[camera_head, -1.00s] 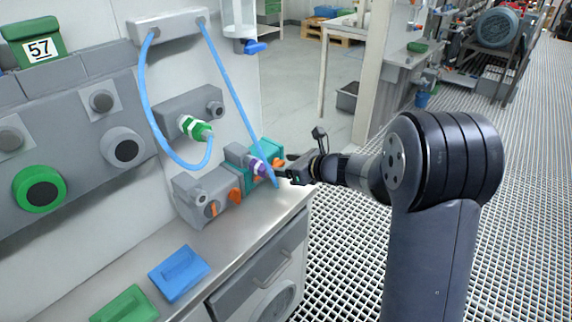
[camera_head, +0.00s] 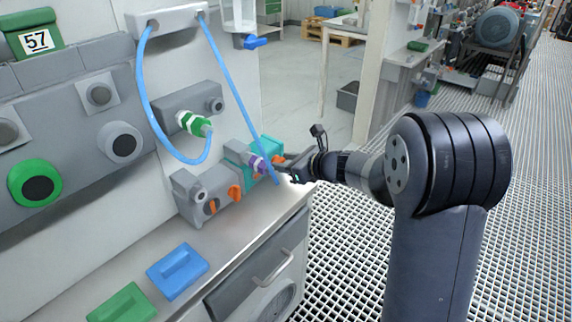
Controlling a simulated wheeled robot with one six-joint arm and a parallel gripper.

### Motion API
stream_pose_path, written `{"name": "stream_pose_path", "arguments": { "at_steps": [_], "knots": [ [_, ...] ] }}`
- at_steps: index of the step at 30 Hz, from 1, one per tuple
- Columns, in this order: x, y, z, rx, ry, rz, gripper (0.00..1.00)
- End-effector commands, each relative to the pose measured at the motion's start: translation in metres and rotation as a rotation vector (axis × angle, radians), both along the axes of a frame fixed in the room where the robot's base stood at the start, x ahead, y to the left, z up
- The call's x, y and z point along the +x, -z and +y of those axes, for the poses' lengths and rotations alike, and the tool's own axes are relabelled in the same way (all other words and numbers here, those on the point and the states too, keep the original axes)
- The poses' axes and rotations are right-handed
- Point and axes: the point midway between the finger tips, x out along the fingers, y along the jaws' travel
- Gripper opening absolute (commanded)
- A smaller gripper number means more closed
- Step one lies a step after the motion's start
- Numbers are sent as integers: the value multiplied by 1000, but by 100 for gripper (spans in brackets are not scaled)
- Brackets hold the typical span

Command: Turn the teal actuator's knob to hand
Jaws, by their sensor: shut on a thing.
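The teal actuator (camera_head: 235,151) sits in a row of grey units on the bench by the wall panel. A small purple knob (camera_head: 257,163) sticks out from its front. My gripper (camera_head: 271,166) comes in from the right, with its fingertips at this knob. It appears shut on the knob, though the fingers are small and the contact is partly hidden by a blue hose. The knob's marking is too small to read. Another teal block (camera_head: 266,147) stands just behind, with an orange part (camera_head: 277,160) beside my fingers.
A blue hose (camera_head: 237,94) hangs down across the units, close to my fingertips. A grey unit with an orange handle (camera_head: 235,193) stands to the left. Blue (camera_head: 178,271) and green (camera_head: 124,304) blocks lie on the bench (camera_head: 150,243). The grated floor at right is open.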

Motion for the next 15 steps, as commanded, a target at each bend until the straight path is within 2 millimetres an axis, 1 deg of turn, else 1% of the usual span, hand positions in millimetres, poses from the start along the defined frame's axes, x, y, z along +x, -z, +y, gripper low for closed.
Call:
{"name": "stream_pose_path", "arguments": {
  "at_steps": [1,3,15],
  "knots": [
    [0,4,1,-14,-1,-21,15],
    [-1,6,1,-37,-2,-52,15],
    [-5,11,5,-230,-1,-302,15]
  ]
}}
